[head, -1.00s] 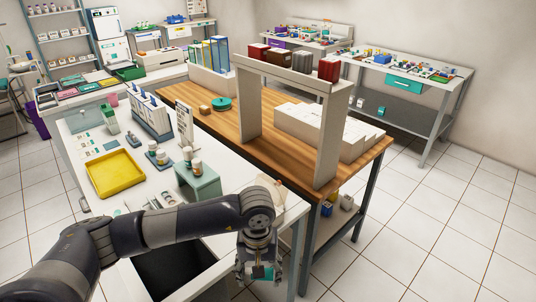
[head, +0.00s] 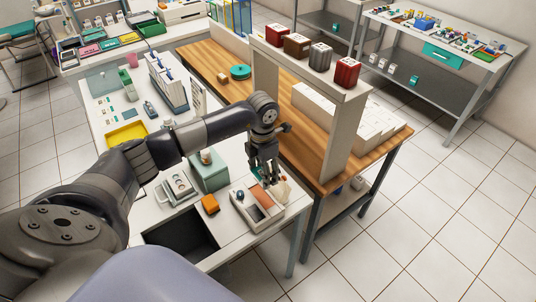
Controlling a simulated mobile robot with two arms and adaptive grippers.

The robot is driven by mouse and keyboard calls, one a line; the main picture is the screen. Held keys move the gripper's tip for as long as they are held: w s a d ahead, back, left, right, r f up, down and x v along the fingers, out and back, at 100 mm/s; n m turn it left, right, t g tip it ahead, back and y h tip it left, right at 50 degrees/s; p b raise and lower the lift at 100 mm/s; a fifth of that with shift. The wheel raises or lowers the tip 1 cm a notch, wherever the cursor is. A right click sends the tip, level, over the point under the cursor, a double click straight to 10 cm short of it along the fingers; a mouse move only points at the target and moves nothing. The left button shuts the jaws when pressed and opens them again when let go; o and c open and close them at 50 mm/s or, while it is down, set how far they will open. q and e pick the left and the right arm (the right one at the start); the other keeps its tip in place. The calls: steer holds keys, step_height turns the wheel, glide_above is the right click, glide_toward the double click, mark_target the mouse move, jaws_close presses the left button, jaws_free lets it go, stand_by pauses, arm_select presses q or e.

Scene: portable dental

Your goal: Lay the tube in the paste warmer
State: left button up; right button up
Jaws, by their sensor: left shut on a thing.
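My left gripper (head: 263,174) reaches down over the right end of the white counter, its fingers shut on a small teal item that I take to be the tube (head: 257,179). Most of the tube is hidden by the fingers. Just below and in front of it lies a low white tray-like unit (head: 262,220) with a dark recess and an orange-brown panel; it looks like the paste warmer. The tube appears at or just above its back edge; I cannot tell whether they touch. My right gripper is not in view.
An orange block (head: 210,204) and a grey-green box (head: 211,175) stand left of the white unit. A pale, pointed item (head: 282,188) is close on its right. A dark sink (head: 183,243) opens in front. The wooden bench's shelf upright (head: 342,145) rises behind.

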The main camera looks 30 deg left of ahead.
arm_select(q)
steer(key=shift+w+a+r+n, duration=0.15)
steer(key=shift+r+n, duration=0.05)
steer(key=shift+n, duration=0.2)
steer(key=shift+f, duration=0.1)
steer(key=shift+f+b, duration=0.85)
steer(key=shift+f, duration=0.3)
step_height(320, 180, down, 6)
steer(key=b, duration=0.4)
steer(key=shift+f+b, duration=0.75)
steer(key=shift+b, duration=0.1)
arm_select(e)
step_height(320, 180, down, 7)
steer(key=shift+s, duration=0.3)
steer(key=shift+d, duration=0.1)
arm_select(q)
steer(key=o, duration=1.1)
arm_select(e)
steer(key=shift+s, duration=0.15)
